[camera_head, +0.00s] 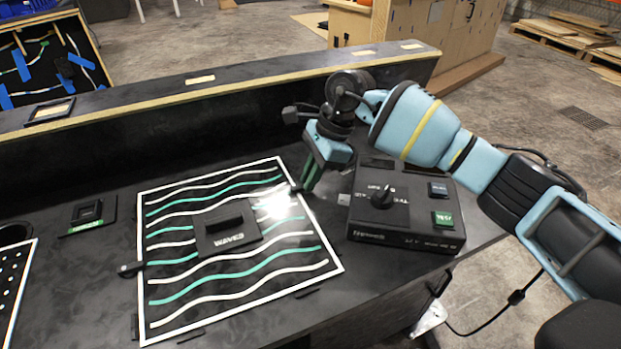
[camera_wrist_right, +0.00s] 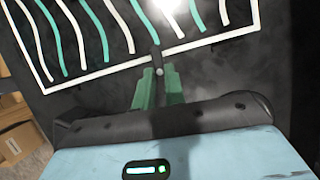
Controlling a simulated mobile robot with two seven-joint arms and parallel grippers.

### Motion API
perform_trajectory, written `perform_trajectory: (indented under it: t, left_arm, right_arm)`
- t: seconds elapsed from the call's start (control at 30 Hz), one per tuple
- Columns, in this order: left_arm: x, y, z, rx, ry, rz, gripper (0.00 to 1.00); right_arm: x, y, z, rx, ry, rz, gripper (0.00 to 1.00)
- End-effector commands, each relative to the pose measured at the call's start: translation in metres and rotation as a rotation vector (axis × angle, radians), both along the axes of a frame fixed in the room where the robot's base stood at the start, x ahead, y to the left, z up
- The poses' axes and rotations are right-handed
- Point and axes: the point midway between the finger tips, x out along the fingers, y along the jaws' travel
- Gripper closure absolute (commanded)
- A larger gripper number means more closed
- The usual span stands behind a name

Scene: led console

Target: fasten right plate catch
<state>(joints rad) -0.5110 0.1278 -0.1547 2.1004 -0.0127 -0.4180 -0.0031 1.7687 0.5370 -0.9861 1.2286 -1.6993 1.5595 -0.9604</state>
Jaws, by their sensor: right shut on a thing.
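The black plate (camera_head: 215,295) with white and teal waves lies on the console, with a raised block marked WAVES (camera_head: 228,237) in its middle. The right plate catch (camera_wrist_right: 156,58), a small dark lever, sits at the plate's right edge and appears to cross its white border in the wrist view. My right gripper (camera_head: 307,186) reaches down at that edge. Its green fingers (camera_wrist_right: 158,88) are shut on the catch, hiding part of it. The left plate catch (camera_head: 131,268) is at the opposite edge. My left gripper is out of view.
A black control box (camera_head: 405,237) with a knob and buttons stands just right of my right gripper. A raised ledge (camera_head: 240,90) runs behind the plate. A small black fixture (camera_head: 88,214) and another dotted plate (camera_head: 14,285) are at the left.

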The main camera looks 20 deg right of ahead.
Motion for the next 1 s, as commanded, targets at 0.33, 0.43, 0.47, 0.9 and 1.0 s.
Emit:
perform_trajectory:
  t: [0.33, 0.43, 0.47, 0.9, 1.0]
  left_arm:
    - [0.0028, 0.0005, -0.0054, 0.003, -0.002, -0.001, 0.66]
    - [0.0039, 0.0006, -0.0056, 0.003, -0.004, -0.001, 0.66]
    - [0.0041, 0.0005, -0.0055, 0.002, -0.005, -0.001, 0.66]
    - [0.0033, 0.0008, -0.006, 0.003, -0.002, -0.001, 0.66]
    - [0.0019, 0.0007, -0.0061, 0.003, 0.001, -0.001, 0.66]
  right_arm:
    - [0.0013, -0.0003, 0.0002, -0.002, -0.001, 0.082, 1.0]
    - [0.0013, -0.0003, 0.0003, -0.002, -0.001, 0.087, 1.0]
    - [0.0012, -0.0003, 0.0003, -0.002, -0.001, 0.087, 1.0]
    - [0.0011, -0.0003, 0.0003, -0.002, -0.001, 0.086, 0.67]
    - [0.0011, -0.0002, 0.0001, -0.001, -0.001, 0.086, 0.66]
